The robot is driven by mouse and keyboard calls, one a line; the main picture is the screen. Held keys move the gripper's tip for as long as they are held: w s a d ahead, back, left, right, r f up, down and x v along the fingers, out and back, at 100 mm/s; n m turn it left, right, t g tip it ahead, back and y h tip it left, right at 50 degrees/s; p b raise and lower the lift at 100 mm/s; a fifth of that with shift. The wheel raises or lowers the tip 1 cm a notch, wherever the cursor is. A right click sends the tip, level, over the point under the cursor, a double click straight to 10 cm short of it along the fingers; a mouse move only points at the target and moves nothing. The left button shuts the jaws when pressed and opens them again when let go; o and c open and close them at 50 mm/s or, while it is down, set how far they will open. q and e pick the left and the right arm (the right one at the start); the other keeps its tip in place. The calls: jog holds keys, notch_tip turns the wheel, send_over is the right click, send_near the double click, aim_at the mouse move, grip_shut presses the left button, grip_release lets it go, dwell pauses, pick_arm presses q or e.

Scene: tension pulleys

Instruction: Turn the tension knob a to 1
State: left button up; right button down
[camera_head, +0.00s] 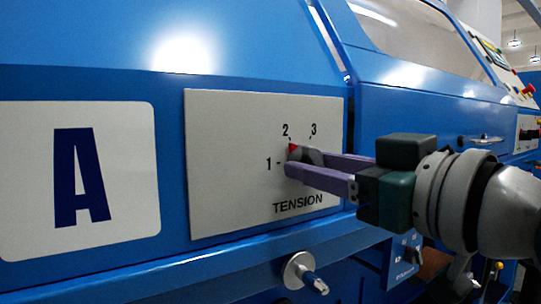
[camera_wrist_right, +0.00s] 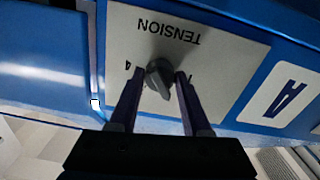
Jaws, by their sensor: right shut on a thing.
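The tension knob (camera_head: 311,154) is a grey knob with a red pointer tip, on a white TENSION plate (camera_head: 225,130) beside the large A sign. Its red tip points up and left, between the 1 and 2 marks and closer to 2. My right gripper (camera_head: 290,163) comes in from the right, its purple fingers shut on the knob and hiding part of it. In the right wrist view the knob (camera_wrist_right: 158,76) sits between the two fingertips (camera_wrist_right: 155,82), with the plate upside down and the 1 partly covered. My left gripper is not in view.
The white A sign (camera_head: 78,180) is left of the plate on the blue machine. A metal knob or handle (camera_head: 304,273) sticks out below the plate. Another dial panel (camera_head: 404,258) is at the lower right, close under my right wrist.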

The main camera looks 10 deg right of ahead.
jog(key=n+p, duration=0.2)
jog(key=shift+r+n, duration=0.2)
jog(key=shift+n, duration=0.2)
jog(key=n+p, duration=0.4)
jog(key=n, duration=0.2)
jog(key=shift+f+p, duration=0.1)
jog(key=shift+p, duration=0.25)
jog(key=shift+n+p, duration=0.3)
jog(key=shift+n, duration=0.4)
jog(key=shift+d+f, duration=0.1)
jog(key=shift+c, duration=1.8)
grip_release()
jog(key=shift+s, duration=0.1)
